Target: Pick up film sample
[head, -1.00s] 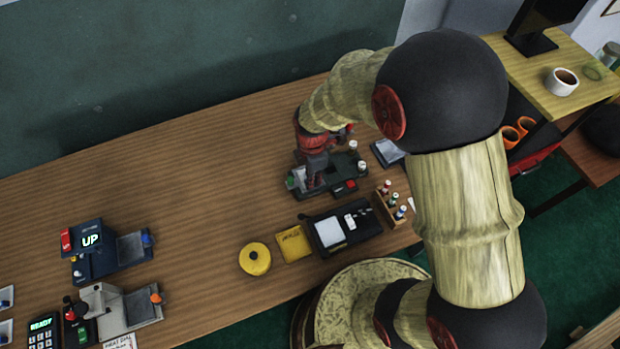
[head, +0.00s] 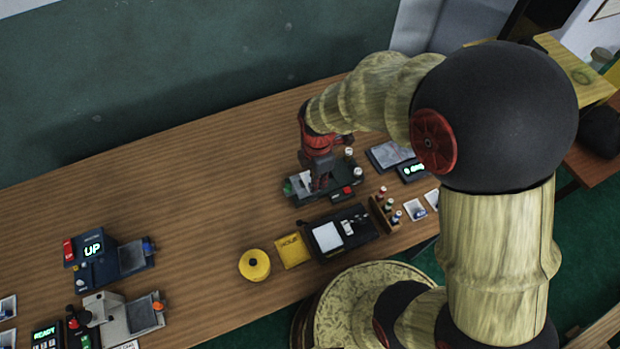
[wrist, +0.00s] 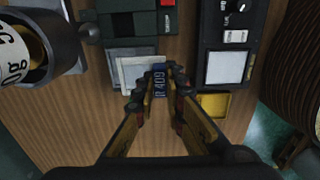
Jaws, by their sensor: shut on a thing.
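The film sample is a pale, see-through square (wrist: 128,74) with a blue tab (wrist: 159,82) marked with white lettering that seems to read "R 409". My gripper (wrist: 159,84) is shut on the blue tab, and the pale square stands out to the left of the fingertips in the wrist view. In the head view my gripper (head: 319,180) is over the dark green device (head: 346,190) with a red button, and a small pale patch of the sample (head: 303,180) shows beside it. I cannot tell whether the sample still touches the device.
A black device with a white panel (head: 327,236), a yellow pad (head: 292,250) and a round yellow object (head: 254,265) lie in front. A wooden rack of small bottles (head: 384,214) stands to the right. The table's left middle (head: 190,190) is clear.

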